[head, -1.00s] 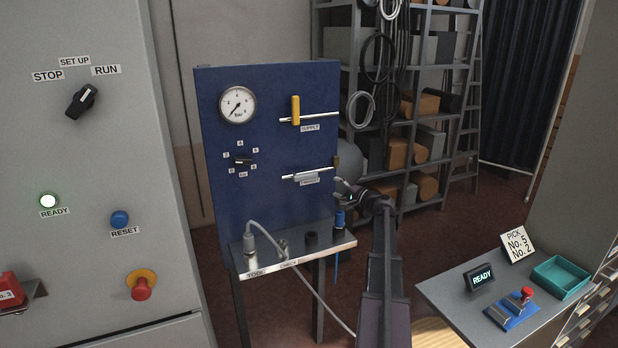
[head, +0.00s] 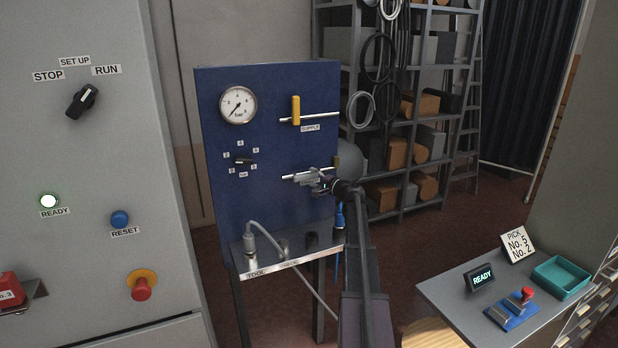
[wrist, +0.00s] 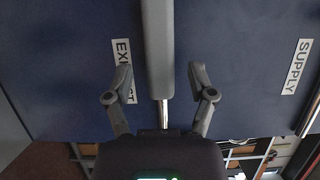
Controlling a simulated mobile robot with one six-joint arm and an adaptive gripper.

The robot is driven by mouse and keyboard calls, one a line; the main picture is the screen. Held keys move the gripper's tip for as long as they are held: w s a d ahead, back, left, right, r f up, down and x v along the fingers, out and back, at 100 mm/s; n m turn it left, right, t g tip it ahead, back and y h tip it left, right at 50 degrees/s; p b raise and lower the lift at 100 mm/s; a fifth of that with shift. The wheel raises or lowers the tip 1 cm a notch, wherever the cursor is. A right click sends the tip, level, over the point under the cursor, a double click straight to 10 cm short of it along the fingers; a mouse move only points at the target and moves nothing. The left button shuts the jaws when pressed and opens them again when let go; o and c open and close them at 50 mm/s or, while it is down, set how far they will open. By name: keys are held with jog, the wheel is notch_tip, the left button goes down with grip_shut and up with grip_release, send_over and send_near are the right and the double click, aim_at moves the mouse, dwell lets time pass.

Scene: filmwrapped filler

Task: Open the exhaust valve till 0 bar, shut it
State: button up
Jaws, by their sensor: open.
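The exhaust valve's grey lever (wrist: 158,45) lies in line with its shiny pipe (head: 288,177). My gripper (head: 318,180) is at this lever and hides part of it in the head view. In the wrist view my gripper (wrist: 160,70) is open, with one finger on each side of the lever and visible gaps. Its left finger covers part of the EXHAUST label (wrist: 121,55). The pressure gauge (head: 238,105) is at the panel's upper left. Its dark needle slants toward the lower left; I cannot read the exact value.
The yellow supply lever (head: 295,110) stands upright across its pipe, above the exhaust valve. A black selector knob (head: 244,161) is below the gauge. A metal shelf (head: 262,266) with a hose connector (head: 250,243) juts out under the blue panel (head: 270,140).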

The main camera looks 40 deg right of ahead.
jog(key=shift+w+a, duration=0.2)
jog(key=shift+w, duration=0.9)
grip_shut()
